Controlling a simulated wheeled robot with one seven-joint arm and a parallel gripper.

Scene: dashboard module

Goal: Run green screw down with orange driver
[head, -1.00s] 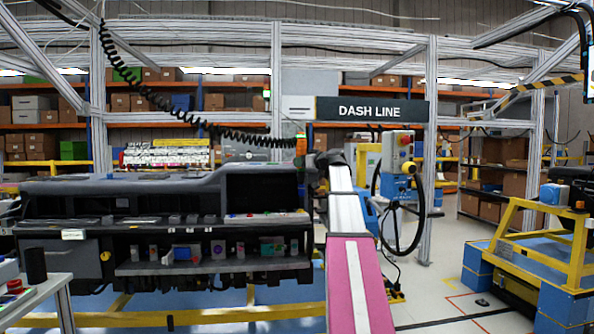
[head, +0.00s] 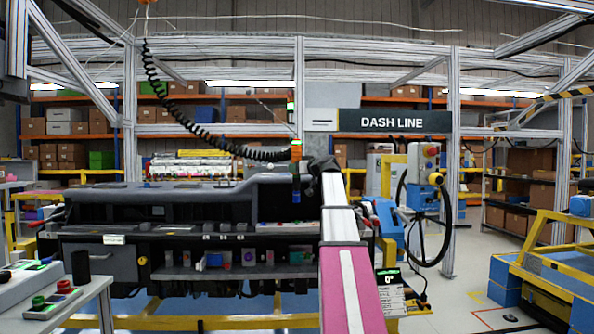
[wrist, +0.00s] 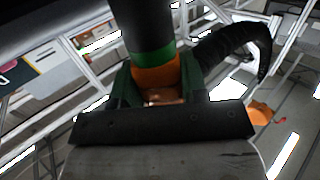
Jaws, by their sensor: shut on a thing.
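The orange driver (head: 296,151) hangs upright from a black coiled cable above the right part of the dashboard module (head: 95,205). In the wrist view, the driver (wrist: 157,75) shows a black body, a green ring and an orange band. My gripper (wrist: 160,98) is shut around it at the orange band. In the head view, my gripper (head: 308,166) is small and dark at the end of my arm. The driver's tip is hard to make out against the module. I cannot pick out the green screw with certainty; small coloured parts line the module's shelves.
A side table (head: 70,310) with a black cup (head: 81,268) and coloured buttons stands at lower left. A steering wheel stand (head: 425,205) is right of the module. A yellow and blue frame (head: 560,255) is at far right. Open floor lies between them.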

